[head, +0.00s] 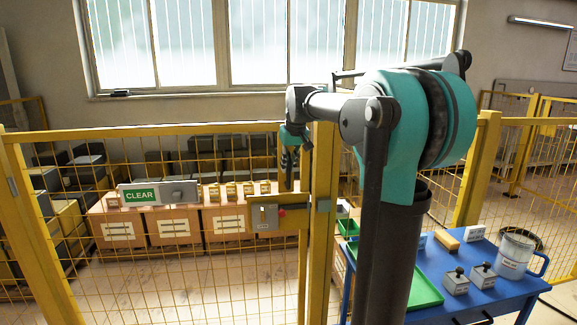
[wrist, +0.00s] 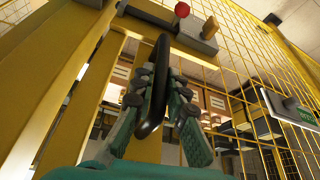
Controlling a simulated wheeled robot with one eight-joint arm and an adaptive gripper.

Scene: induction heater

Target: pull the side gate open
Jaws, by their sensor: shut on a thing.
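The side gate (head: 160,262) is a yellow-framed wire mesh panel in the head view. Its right edge stands beside a thick yellow post (head: 322,170), and I see no clear gap between them. A black loop handle (wrist: 163,70) sits on the gate's yellow frame in the wrist view. My gripper (wrist: 158,90) has its teal and dark fingers closed on both sides of this handle. In the head view my gripper (head: 290,160) is at the gate's upper right edge, partly behind my arm. A grey latch box (head: 265,217) with a red knob is just below it.
A CLEAR sign plate (head: 140,195) hangs on the mesh. Cartons (head: 172,228) and dark crates stand behind the fence. My arm hides part of the table.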

